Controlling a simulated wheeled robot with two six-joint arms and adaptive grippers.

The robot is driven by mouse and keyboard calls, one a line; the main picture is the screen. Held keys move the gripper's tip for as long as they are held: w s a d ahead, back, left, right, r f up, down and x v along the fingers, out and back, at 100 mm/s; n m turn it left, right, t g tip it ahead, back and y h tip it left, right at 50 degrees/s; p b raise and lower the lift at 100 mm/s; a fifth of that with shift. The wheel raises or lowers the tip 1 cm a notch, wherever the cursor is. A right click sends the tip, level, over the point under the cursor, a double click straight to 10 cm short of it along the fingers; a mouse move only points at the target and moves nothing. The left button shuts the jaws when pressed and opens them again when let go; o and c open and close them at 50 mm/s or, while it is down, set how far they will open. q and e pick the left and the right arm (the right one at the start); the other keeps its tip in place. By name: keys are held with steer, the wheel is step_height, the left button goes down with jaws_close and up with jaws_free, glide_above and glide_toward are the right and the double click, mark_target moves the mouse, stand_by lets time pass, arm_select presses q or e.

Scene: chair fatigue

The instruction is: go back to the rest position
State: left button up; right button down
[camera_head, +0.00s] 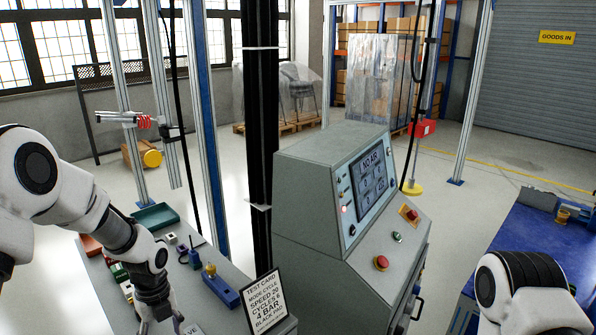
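My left arm comes in from the left, and its gripper (160,316) points down over the near part of the grey side bench (228,318). Its fingertips are at or below the bottom edge of the picture, so I cannot see whether they are open or hold anything. My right arm shows only as a white and black link at the bottom right, in front of the blue bench (530,235). My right gripper is out of the picture.
A grey control console (330,185) with a screen and red button (381,262) stands in the middle. The side bench carries a test card (265,302), blue block (220,287), green tray (155,217) and several small parts. Metal posts rise behind. Open floor lies beyond.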

arm_select(q)
steer(key=s+d+f+n+g, duration=0.1)
steer(key=s+d+f+n, duration=0.2)
steer(key=s+f+n, duration=0.5)
steer(key=s+d+f+n+g, duration=0.1)
steer(key=s+d+f, duration=0.3)
steer(key=s, duration=0.8)
steer(key=s+d+f+n+g, duration=0.1)
steer(key=s+d+f+n, duration=0.1)
steer(key=s+f+n, duration=0.65)
steer(key=n+t, duration=0.1)
steer(key=n, duration=0.2)
steer(key=w+r+n+t, duration=0.1)
steer(key=n, duration=0.2)
steer(key=w+n+t, duration=0.1)
steer(key=n+t, duration=0.1)
steer(key=n, duration=0.1)
steer(key=shift+w+a+r, duration=0.1)
steer(key=shift+a+r, duration=0.2)
steer(key=shift+a, duration=0.1)
